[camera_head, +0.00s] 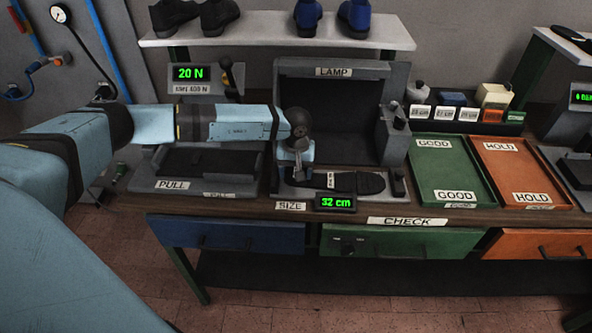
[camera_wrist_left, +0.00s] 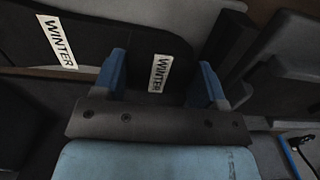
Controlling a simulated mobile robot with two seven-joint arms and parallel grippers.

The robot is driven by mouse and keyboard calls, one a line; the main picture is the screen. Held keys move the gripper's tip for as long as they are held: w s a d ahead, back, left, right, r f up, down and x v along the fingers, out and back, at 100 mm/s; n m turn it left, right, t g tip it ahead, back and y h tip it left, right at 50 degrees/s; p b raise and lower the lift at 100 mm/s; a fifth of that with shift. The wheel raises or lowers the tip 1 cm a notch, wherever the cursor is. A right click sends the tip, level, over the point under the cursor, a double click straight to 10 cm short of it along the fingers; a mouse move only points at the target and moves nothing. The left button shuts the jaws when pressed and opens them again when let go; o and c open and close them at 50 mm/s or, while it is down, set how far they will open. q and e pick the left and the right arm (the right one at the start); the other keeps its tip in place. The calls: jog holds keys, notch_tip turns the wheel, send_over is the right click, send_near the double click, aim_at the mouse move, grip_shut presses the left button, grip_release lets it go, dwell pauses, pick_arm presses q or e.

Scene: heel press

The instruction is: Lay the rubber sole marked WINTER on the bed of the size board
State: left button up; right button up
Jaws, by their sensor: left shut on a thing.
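A black rubber sole (camera_head: 362,183) lies lengthwise along the bed of the size board (camera_head: 291,193), with a small white label at its left part. My left gripper (camera_head: 296,172) is low over the left end of the board, pointing down. In the left wrist view its blue fingers (camera_wrist_left: 160,82) are shut on a dark sole piece marked WINTER (camera_wrist_left: 158,50). A second WINTER label (camera_wrist_left: 60,42) shows on dark rubber to the left; I cannot tell whether both are on one sole. The size display (camera_head: 335,203) reads 32 cm. My right gripper is not in view.
The lamp box (camera_head: 333,72) stands behind the size board. The pull station (camera_head: 172,186) is to its left. A green GOOD tray (camera_head: 447,150) and a red HOLD tray (camera_head: 505,160), both empty, are to the right. Shoes stand on the shelf (camera_head: 275,44) above.

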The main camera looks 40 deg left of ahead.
pick_arm(q)
jog(key=shift+f, duration=0.1)
jog(key=o, duration=0.8)
jog(key=shift+o, duration=1.4)
jog(key=shift+w, duration=0.1)
jog(key=shift+a, duration=0.1)
jog(key=shift+c, duration=0.9)
jog(key=shift+a, duration=0.1)
